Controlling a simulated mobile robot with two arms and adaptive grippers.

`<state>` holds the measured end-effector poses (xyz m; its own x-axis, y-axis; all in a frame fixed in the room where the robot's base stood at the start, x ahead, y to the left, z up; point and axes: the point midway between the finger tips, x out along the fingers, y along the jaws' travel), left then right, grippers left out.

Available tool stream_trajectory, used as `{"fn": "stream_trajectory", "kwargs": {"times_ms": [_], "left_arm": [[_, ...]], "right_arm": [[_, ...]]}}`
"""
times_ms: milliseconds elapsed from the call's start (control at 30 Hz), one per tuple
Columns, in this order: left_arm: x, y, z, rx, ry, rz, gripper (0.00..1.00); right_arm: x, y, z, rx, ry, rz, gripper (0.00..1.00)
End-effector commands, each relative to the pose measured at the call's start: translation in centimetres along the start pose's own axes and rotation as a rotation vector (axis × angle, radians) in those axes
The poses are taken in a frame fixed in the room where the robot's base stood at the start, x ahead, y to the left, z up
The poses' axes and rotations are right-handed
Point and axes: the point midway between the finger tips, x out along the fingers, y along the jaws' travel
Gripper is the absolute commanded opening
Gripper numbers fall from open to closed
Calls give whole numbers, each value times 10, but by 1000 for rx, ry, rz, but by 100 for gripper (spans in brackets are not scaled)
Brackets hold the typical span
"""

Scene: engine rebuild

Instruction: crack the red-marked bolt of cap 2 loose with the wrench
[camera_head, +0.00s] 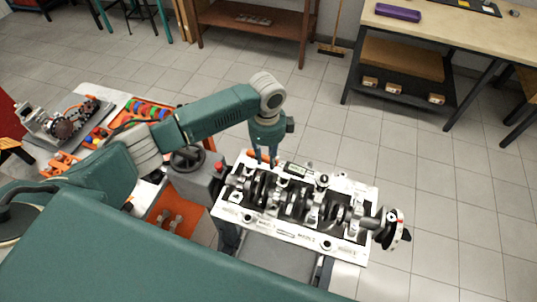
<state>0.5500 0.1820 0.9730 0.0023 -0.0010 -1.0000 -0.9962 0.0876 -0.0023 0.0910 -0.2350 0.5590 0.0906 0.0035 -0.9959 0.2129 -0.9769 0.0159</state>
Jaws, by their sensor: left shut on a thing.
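The engine block (233,215) shows in the head view as a white plate with a dark crankshaft (330,212) lying along it. Several caps and bolts are too small to tell apart, and I cannot make out the red-marked bolt of cap 2. My left gripper (264,159) points down at the far left edge of the block. It is shut at an orange bar (258,155), which looks like the wrench; the fingers hide part of it. Whether the wrench touches a bolt cannot be told. My right gripper is not in view.
A grey unit with a red button (218,165) stands left of the block. Further left is a white table (98,92) with coloured parts and a metal assembly (62,125). A workbench (440,35) stands at the back right. The tiled floor right of the block is clear.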

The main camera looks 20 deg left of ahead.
Motion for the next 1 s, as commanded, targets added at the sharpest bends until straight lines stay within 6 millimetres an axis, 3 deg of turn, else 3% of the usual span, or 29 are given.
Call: {"fn": "stream_trajectory", "kwargs": {"times_ms": [1000], "left_arm": [[0, 20, -2, -104, 0, 1, 0]], "right_arm": [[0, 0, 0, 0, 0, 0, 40]]}}
